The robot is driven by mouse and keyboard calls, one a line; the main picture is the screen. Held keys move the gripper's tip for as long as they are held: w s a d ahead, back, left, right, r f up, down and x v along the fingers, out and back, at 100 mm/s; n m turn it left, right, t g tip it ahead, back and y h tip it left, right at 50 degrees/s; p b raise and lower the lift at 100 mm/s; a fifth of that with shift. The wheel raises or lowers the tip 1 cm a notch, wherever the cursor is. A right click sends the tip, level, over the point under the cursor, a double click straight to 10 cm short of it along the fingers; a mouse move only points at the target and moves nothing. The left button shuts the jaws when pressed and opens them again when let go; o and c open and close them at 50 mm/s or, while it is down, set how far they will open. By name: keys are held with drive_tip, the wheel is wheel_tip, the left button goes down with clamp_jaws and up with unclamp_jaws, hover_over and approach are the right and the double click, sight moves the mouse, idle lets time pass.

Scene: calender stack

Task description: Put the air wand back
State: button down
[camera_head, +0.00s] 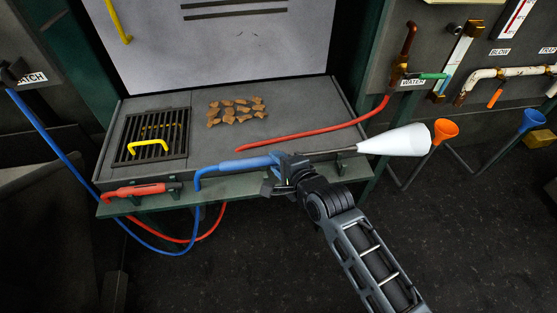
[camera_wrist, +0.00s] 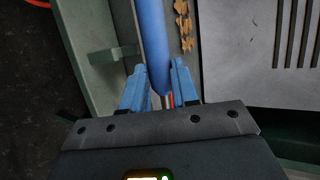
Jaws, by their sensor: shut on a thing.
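The air wand has a blue handle (camera_head: 242,164) and a thin metal rod that leads right to a white cone (camera_head: 395,141). A blue hose (camera_head: 43,133) bends up into the handle's left end. My gripper (camera_head: 287,165) is shut on the wand near the right end of the handle and holds it across the front edge of the bench. In the wrist view the blue handle (camera_wrist: 153,40) runs between the two blue fingers of my gripper (camera_wrist: 160,88). The rod beyond is mostly hidden by the gripper body.
A red-handled wand (camera_head: 138,190) lies on the green front ledge (camera_head: 240,186) at left. The grey bench (camera_head: 290,95) bears brown scraps (camera_head: 236,110), a grate (camera_head: 150,150) with a yellow handle and a red hose (camera_head: 310,132). Orange (camera_head: 445,130) and blue (camera_head: 532,119) funnels stand at right.

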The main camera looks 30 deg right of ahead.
drive_tip(key=shift+f+b, duration=1.4)
drive_tip(key=shift+f, duration=1)
drive_tip(key=c, duration=0.8)
unclamp_jaws()
drive_tip(key=shift+s, duration=0.1)
drive_tip(key=v, duration=0.7)
drive_tip(key=shift+s+r, duration=0.1)
drive_tip(key=shift+s, duration=0.2)
drive_tip(key=shift+s, duration=0.1)
